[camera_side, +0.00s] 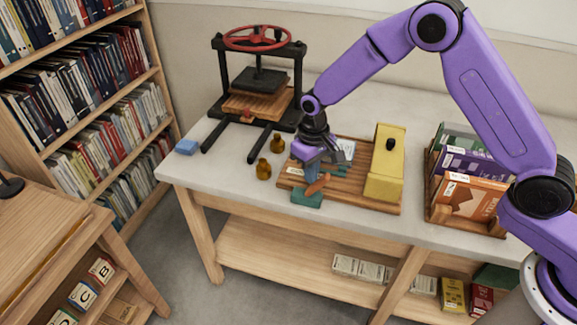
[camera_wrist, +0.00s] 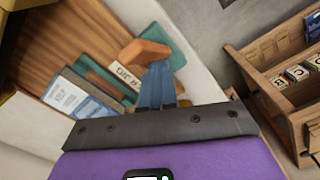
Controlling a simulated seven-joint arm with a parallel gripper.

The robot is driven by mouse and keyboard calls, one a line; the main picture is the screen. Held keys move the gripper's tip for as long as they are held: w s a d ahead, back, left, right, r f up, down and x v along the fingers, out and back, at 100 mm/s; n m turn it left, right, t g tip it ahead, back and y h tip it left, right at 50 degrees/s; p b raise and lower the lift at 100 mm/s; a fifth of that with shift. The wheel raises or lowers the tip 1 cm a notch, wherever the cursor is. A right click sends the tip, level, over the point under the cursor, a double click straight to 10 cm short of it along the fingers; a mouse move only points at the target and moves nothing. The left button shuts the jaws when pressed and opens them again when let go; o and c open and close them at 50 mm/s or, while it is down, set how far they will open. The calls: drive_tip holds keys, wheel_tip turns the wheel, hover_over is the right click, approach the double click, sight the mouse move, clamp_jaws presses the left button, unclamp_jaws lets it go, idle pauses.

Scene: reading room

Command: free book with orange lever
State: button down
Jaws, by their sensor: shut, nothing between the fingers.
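The orange lever (camera_side: 317,185) lies near the front left of a wooden board (camera_side: 340,193) on the table. In the wrist view the lever (camera_wrist: 145,50) sits just beyond my fingertips, over a teal piece (camera_wrist: 172,42). My gripper (camera_wrist: 157,68) is shut and empty, with its blue fingers together close to the lever; I cannot tell whether they touch it. In the side view my gripper (camera_side: 318,168) points down over the board and hides part of it. A teal book (camera_wrist: 100,75) and a blue-and-white one (camera_wrist: 75,92) lie on the board, partly hidden.
A yellow block with a black knob (camera_side: 385,165) stands on the board's right. A book press (camera_side: 258,75) is behind left. Two brass pieces (camera_side: 264,168) and a blue block (camera_side: 187,147) lie left. A book crate (camera_side: 465,185) stands right. The table's front edge is close to the board.

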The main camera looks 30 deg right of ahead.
drive_tip(key=shift+s+a, duration=0.1)
drive_tip(key=shift+w+a, duration=0.5)
drive_tip(key=shift+a+r, duration=0.1)
drive_tip(key=shift+r, duration=0.15)
wheel_tip(320, 180, up, 10)
drive_tip(key=shift+f, duration=0.15)
idle(0.7)
idle(0.4)
drive_tip(key=s+d+r+n, duration=0.2)
drive_tip(key=s+d+r, duration=0.1)
drive_tip(key=s, duration=0.5)
drive_tip(key=s+d+r+n, duration=0.2)
drive_tip(key=s+r+n, duration=0.1)
drive_tip(key=s, duration=0.6)
drive_tip(key=s+d+n, duration=0.2)
drive_tip(key=s+d, duration=0.4)
drive_tip(key=s, duration=0.2)
drive_tip(key=s+d+n, duration=0.2)
drive_tip(key=s+d, duration=0.4)
drive_tip(key=s, duration=0.3)
drive_tip(key=shift+s+n, duration=0.25)
drive_tip(key=shift+n, duration=0.05)
